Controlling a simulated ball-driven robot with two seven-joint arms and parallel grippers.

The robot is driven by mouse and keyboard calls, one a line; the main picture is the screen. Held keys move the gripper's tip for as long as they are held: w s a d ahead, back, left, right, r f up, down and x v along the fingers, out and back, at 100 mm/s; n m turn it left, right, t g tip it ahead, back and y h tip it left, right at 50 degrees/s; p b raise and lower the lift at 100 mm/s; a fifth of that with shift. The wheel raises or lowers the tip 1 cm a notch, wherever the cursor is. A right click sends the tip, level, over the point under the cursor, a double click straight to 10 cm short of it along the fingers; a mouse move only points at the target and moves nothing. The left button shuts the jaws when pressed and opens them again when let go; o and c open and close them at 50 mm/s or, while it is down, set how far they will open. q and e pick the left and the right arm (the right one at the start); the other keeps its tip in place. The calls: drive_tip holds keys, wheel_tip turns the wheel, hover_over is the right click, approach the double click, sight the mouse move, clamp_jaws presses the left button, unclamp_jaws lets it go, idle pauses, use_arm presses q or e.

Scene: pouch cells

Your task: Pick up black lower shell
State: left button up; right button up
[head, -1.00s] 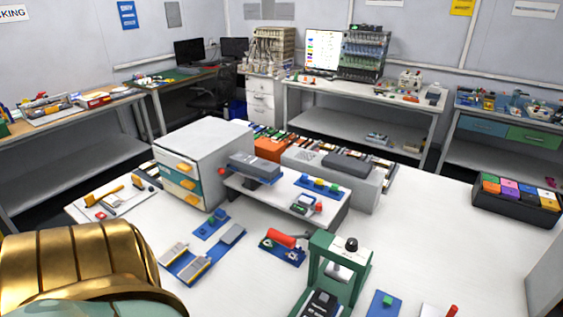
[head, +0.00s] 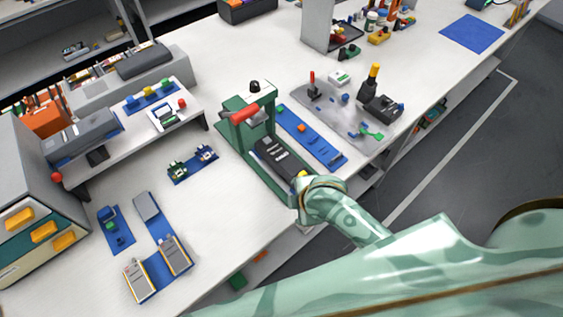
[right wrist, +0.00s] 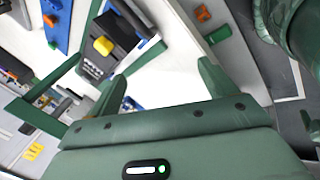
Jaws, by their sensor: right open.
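A black tray-like part with pale strips on it (head: 280,158), which looks like the black lower shell, lies in the base of the green press (head: 243,133) in the head view. My right gripper (head: 304,186) is at the front end of the press base, close to the shell's near end; I cannot tell if it touches. A small yellow piece (head: 302,175) shows right by it. In the right wrist view my right gripper (right wrist: 160,72) has its two green fingers wide apart, with only white surface between them. A dark part with a yellow block (right wrist: 103,45) lies beyond the fingers. My left gripper is not in view.
A blue strip with small parts (head: 318,140) and a grey mat with tools (head: 340,112) lie right of the press. Blue fixtures (head: 157,276) lie to the left, below a raised shelf (head: 140,128). The table's front edge is close. White tabletop is free left of the press.

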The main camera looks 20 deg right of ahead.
drive_tip(key=w+a+r+n+g+y, duration=0.1)
drive_tip(key=w+a+r+n, duration=0.1)
drive_tip(key=w+a+n, duration=0.3)
wheel_tip(320, 180, up, 8)
drive_tip(key=n+g+h, duration=0.2)
drive_tip(key=n+g, duration=0.2)
drive_tip(key=n, duration=1.5)
hover_over(295, 168)
drive_tip(key=f+b, duration=0.1)
drive_tip(key=f, duration=0.2)
drive_tip(key=f+b, duration=0.1)
drive_tip(key=f, duration=0.2)
drive_tip(key=f+b, duration=0.1)
drive_tip(key=f, duration=0.3)
drive_tip(key=shift+a, duration=0.35)
drive_tip(key=f, duration=0.2)
drive_tip(key=f+b, duration=0.1)
drive_tip(key=f, duration=0.3)
drive_tip(key=shift+d+b, duration=0.35)
drive_tip(key=shift+b, duration=0.05)
drive_tip(key=shift+s, duration=0.1)
drive_tip(key=c, duration=1.1)
drive_tip(key=shift+r, duration=0.1)
